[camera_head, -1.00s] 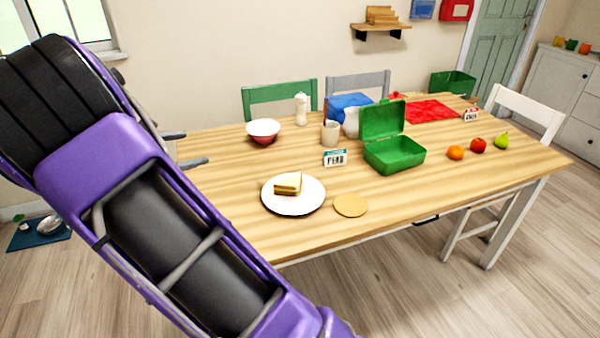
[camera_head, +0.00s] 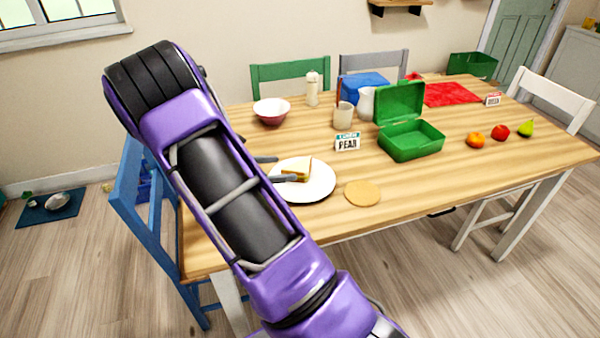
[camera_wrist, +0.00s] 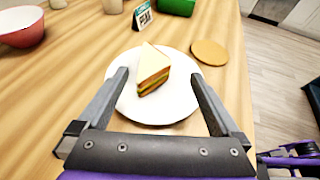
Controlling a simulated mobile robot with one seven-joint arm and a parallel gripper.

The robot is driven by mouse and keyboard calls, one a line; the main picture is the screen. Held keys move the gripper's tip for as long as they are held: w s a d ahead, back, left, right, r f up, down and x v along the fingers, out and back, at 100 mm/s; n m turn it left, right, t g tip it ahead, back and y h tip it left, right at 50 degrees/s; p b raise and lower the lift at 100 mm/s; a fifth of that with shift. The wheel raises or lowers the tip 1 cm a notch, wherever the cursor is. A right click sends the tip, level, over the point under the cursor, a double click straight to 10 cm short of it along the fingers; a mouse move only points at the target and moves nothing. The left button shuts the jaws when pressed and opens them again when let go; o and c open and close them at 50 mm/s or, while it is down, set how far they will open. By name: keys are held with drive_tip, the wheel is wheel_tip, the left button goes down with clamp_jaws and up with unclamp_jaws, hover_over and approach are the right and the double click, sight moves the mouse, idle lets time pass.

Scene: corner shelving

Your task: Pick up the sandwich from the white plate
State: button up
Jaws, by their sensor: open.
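The sandwich (camera_head: 298,168) is a cut wedge with layered filling, lying on the white plate (camera_head: 318,188) near the table's front left. In the wrist view the sandwich (camera_wrist: 153,70) sits between and a little beyond the fingertips, over the white plate (camera_wrist: 178,106). My gripper (camera_head: 276,169) is open and empty, with its fingers spread on either side of the sandwich's line. The fingers (camera_wrist: 159,74) overlap the plate in the wrist view. I cannot tell their exact height above it. My arm hides part of the plate's left surroundings.
A round tan disc (camera_head: 362,193) lies right of the plate. Behind are a name sign (camera_head: 347,142), a cup (camera_head: 343,116), a red bowl (camera_head: 271,111) and an open green lunchbox (camera_head: 411,139). A blue chair (camera_head: 128,190) stands left of the table.

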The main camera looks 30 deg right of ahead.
sight(301, 167)
drive_tip(key=shift+x, duration=1.15)
drive_tip(key=x, duration=0.2)
drive_tip(key=b+x, duration=0.1)
drive_tip(key=x, duration=0.2)
drive_tip(key=shift+w+f, duration=0.25)
drive_tip(key=c, duration=0.7)
